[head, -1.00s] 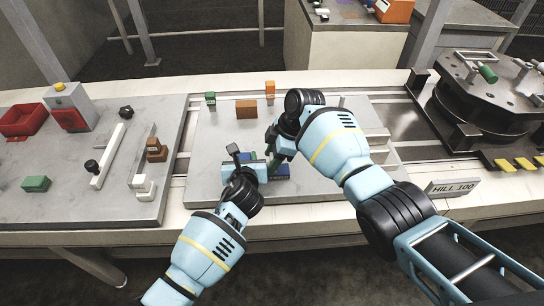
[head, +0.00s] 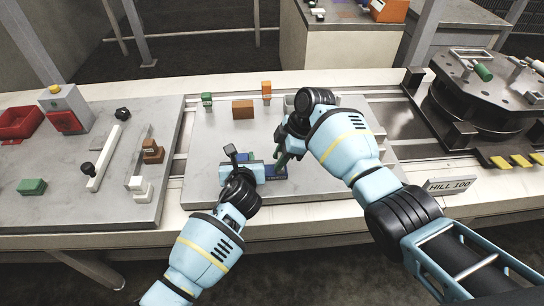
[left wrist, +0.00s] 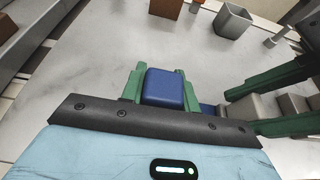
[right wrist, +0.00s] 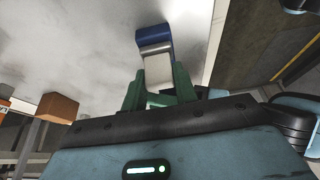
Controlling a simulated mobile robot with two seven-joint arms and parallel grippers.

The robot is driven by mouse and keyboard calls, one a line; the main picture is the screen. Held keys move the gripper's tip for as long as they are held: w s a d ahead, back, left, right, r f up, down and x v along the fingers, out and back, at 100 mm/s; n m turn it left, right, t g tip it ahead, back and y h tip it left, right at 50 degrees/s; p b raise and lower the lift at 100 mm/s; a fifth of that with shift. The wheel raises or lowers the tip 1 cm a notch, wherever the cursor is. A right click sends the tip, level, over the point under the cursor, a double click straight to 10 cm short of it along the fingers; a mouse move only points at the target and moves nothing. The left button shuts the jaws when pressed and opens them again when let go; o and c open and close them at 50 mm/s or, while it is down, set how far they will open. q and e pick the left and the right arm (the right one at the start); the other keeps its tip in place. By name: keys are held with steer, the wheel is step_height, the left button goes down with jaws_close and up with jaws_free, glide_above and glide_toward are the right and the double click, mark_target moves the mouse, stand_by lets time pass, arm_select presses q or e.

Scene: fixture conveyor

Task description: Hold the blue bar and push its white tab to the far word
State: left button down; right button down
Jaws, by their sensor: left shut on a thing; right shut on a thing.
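The blue bar (head: 277,172) lies low over the middle grey plate, partly hidden by my grippers. My left gripper (head: 256,171) is shut on it; in the left wrist view its blue end (left wrist: 164,87) sits between the green fingers. My right gripper (head: 283,158) is just to the right of the left one. In the right wrist view its green fingers (right wrist: 160,92) are shut around the pale tab (right wrist: 157,66), with the blue bar (right wrist: 154,36) beyond it. No words on the bar are readable.
A brown block (head: 242,110), an orange block (head: 266,88) and a green block (head: 207,99) stand at the back of the plate. A grey open bin (left wrist: 232,20) shows in the left wrist view. A dark round turntable (head: 490,95) stands at the right.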

arm_select(q)
steer(key=shift+s+a+f, duration=0.1)
steer(key=shift+a+f, duration=0.15)
steer(key=shift+f, duration=0.1)
arm_select(e)
steer(key=c, duration=1.1)
jaws_free()
steer(key=shift+d, duration=0.1)
steer(key=v, duration=1.2)
arm_select(q)
steer(key=c, duration=1.3)
jaws_free()
steer(key=o, duration=0.3)
steer(key=shift+r, duration=0.15)
steer(key=shift+o, duration=0.2)
steer(key=shift+d+r, duration=0.1)
